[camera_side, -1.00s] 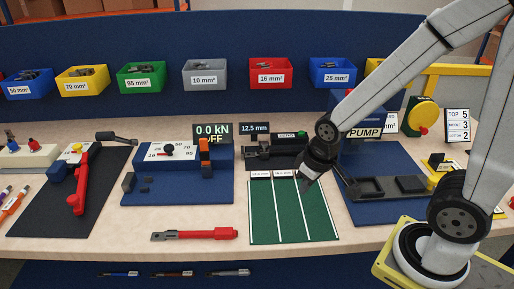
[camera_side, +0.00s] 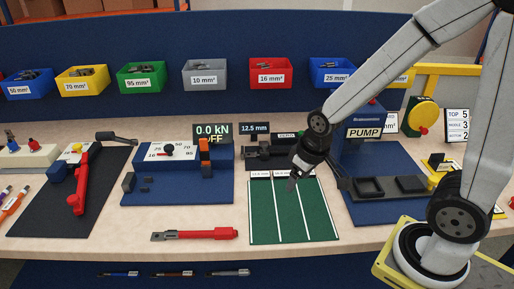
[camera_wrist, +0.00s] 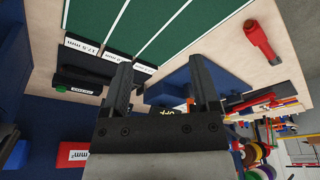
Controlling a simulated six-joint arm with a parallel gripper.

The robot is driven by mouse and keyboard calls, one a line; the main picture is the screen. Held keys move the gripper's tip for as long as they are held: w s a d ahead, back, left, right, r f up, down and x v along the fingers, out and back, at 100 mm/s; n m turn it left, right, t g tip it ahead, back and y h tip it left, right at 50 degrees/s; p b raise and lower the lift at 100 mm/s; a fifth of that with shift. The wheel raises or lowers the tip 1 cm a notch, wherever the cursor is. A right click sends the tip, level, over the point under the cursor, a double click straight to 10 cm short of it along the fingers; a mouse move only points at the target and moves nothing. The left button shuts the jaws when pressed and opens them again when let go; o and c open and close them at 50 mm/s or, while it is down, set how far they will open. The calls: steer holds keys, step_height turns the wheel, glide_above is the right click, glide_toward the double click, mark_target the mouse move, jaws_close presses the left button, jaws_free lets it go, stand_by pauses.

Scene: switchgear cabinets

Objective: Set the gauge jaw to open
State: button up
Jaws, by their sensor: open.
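The gauge (camera_side: 262,152) is a dark block with a small labelled part on top, at the back of the bench behind the green mat. Its display (camera_side: 254,128) reads 12.5 mm. In the wrist view the gauge (camera_wrist: 80,78) lies left of my fingers, with a green button on it. My gripper (camera_side: 292,184) is above the back part of the green mat, in front of the gauge's right end. In the wrist view my gripper (camera_wrist: 162,82) has its two fingers apart with nothing between them. My arm partly hides the gauge's right end, and I cannot tell its jaw's position.
The green mat (camera_side: 290,225) has white dividing lines and size labels. A blue press (camera_side: 180,185) with a 0.0 kN display stands left. A pump unit (camera_side: 365,150) with dark trays stands right. A red-handled tool (camera_side: 195,235) lies in front. Coloured bins hang behind.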

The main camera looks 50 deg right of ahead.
steer(key=w+d+r, duration=0.1)
steer(key=w+d, duration=0.4)
steer(key=w, duration=0.4)
steer(key=t, duration=0.2)
glide_toward(265, 143)
steer(key=shift+w+f, duration=0.35)
steer(key=shift+f, duration=0.05)
steer(key=shift+x, duration=3.9)
steer(key=shift+s, duration=0.1)
jaws_close()
